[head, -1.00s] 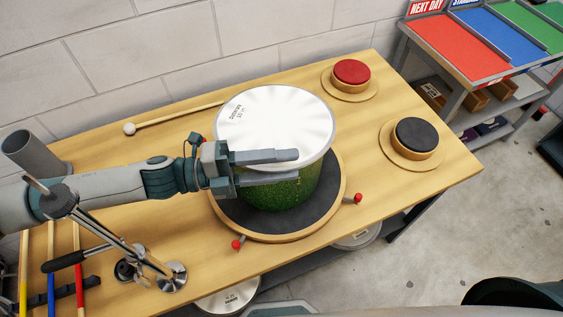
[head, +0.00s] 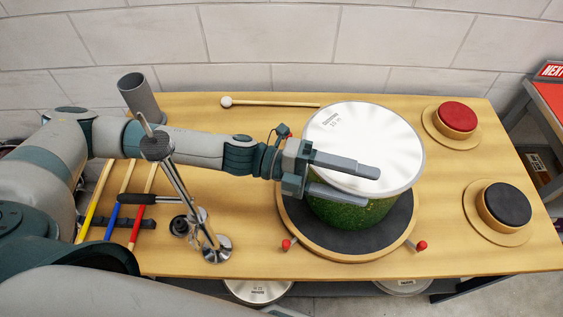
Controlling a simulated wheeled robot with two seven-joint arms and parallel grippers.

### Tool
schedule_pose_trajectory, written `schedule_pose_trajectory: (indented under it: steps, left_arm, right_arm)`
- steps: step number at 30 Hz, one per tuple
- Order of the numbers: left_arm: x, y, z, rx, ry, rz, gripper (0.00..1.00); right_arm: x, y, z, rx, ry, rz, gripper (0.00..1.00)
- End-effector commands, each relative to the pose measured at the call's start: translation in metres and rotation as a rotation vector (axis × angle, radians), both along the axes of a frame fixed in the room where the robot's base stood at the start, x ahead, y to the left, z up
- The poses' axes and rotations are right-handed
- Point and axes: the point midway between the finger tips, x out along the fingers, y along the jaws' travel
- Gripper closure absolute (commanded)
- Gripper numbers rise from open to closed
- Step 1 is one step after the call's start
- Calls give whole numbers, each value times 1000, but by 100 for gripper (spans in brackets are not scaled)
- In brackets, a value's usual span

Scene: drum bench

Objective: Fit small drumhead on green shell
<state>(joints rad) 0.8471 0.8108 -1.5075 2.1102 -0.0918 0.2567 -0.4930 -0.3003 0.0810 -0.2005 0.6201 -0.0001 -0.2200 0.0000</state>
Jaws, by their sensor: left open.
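The green shell (head: 352,213) stands upright on the dark round pad of a wooden turntable (head: 291,222). A white drumhead (head: 375,143) with small print lies over the top of the shell. My left gripper (head: 371,186) is open at the near left side of the drum. One finger shows over the white head and the other passes in front of the shell's upper side. I cannot tell whether the fingers touch the drum. My right gripper is not in view. More drumheads (head: 258,290) show partly below the bench's front edge.
A red button (head: 457,117) and a black button (head: 508,204) sit on wooden bases at the right. A mallet (head: 270,103) lies behind. A metal stand (head: 187,200), a grey tube (head: 139,96) and coloured sticks (head: 112,215) occupy the left. Red-knobbed clamps (head: 420,246) edge the turntable.

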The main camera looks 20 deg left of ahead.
Motion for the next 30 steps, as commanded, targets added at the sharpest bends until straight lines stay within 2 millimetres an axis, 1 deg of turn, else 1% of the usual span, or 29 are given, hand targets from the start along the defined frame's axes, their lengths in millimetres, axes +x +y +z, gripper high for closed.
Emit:
schedule_pose_trajectory:
  steps: [8, 24, 27, 30]
  left_arm:
    - [0, 38, -4, 2, -1, 4, 40]
    - [-3, 135, -5, 2, -1, 4, 40]
    - [-3, 148, -4, 2, -2, 3, 40]
    - [-4, 158, -3, 1, -1, 2, 40]
  right_arm:
    - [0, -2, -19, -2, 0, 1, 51]
    - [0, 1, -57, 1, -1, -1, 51]
    - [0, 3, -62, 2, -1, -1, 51]
    - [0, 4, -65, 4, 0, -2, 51]
